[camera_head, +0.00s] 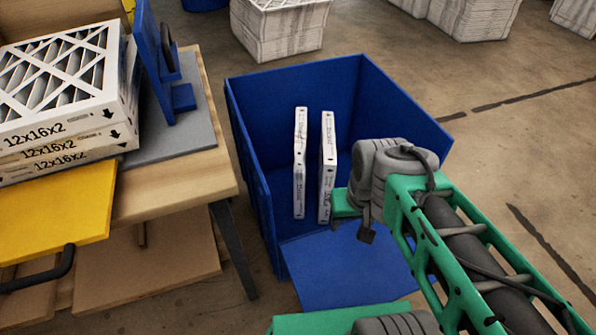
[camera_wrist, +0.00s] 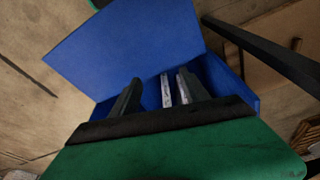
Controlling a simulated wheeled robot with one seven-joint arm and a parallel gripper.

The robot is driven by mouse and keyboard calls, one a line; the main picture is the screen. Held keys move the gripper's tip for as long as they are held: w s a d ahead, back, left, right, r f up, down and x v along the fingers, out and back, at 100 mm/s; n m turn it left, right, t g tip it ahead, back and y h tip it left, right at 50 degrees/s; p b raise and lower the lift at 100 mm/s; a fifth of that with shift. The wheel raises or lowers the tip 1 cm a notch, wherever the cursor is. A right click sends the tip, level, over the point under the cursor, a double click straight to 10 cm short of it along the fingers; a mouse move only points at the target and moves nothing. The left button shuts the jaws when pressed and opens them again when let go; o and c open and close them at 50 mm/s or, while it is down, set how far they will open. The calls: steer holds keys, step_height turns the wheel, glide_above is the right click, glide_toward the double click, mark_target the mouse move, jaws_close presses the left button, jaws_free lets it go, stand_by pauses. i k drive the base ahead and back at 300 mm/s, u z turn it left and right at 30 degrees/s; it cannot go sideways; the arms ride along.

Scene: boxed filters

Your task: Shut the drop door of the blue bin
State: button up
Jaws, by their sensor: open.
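The blue bin (camera_head: 400,95) stands on the floor in the middle of the head view. Its drop door (camera_head: 335,275) is open, folded down and outward at the near side. In the wrist view the door (camera_wrist: 125,50) is a broad blue panel at the upper left. Two white boxed filters, the left one (camera_head: 300,165) and the right one (camera_head: 328,160), stand upright side by side inside. My gripper (camera_head: 366,236) is above the near right part of the bin, by the door. In the wrist view its dark fingers (camera_wrist: 163,80) are apart, with the filters visible beyond. Contact with the door cannot be told.
A wooden bench (camera_head: 175,185) with stacked filters (camera_head: 60,95) and a blue fixture (camera_head: 160,60) stands left, close to the bin. A yellow panel (camera_head: 60,220) juts from its front. White stacks (camera_head: 280,30) stand behind. The floor (camera_head: 500,150) to the right is clear.

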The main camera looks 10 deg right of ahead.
mark_target(328, 270)
steer(key=z, duration=1.45)
steer(key=k, duration=0.65)
steer(key=u, duration=1.3)
